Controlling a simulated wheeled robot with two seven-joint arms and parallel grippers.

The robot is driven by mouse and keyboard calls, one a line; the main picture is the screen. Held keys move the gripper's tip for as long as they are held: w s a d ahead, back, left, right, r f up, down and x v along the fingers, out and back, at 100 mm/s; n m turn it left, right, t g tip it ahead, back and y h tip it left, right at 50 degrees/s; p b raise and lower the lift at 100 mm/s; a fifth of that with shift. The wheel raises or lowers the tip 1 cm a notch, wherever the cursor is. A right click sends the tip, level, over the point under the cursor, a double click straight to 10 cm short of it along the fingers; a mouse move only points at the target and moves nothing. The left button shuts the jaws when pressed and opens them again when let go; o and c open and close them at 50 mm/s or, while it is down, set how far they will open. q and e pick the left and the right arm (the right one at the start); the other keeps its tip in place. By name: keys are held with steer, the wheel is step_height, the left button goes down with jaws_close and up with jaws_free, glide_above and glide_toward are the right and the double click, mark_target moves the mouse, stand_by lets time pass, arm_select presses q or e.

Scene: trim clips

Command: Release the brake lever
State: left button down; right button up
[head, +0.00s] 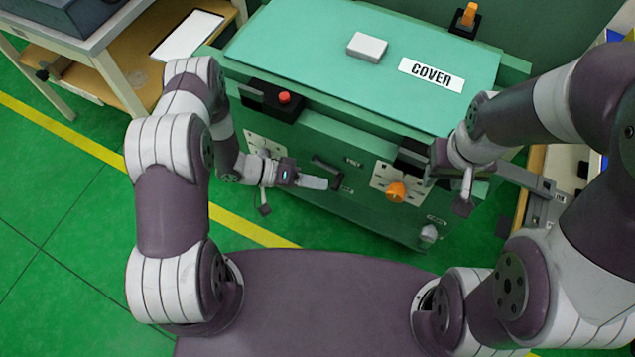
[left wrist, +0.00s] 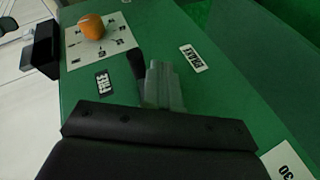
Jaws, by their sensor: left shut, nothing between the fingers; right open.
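The brake lever (head: 326,168) is a dark bar on the front of the green machine, beside a small label. In the left wrist view the lever (left wrist: 135,63) shows just left of my fingertips, partly hidden by them; I cannot tell whether they touch. The BRAKE label (left wrist: 193,58) is to the right and another small label (left wrist: 103,82) to the left. My left gripper (head: 318,183) is shut and empty, close to the lever's lower end. It also shows in the left wrist view (left wrist: 162,85). My right gripper (head: 437,160) is open, near a black box on the machine's front.
The green machine's top (head: 300,45) carries a white block (head: 367,47) and a COVER label (head: 431,74). A red button box (head: 284,97) sits at its left front edge. An orange knob (head: 396,192) is on a pale dial plate. A wooden table (head: 130,75) stands left.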

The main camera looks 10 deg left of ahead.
arm_select(q)
steer(key=shift+a, duration=0.15)
steer(key=p+v, duration=0.1)
steer(key=v, duration=1.1)
steer(key=shift+a, duration=0.25)
steer(key=shift+r, duration=0.1)
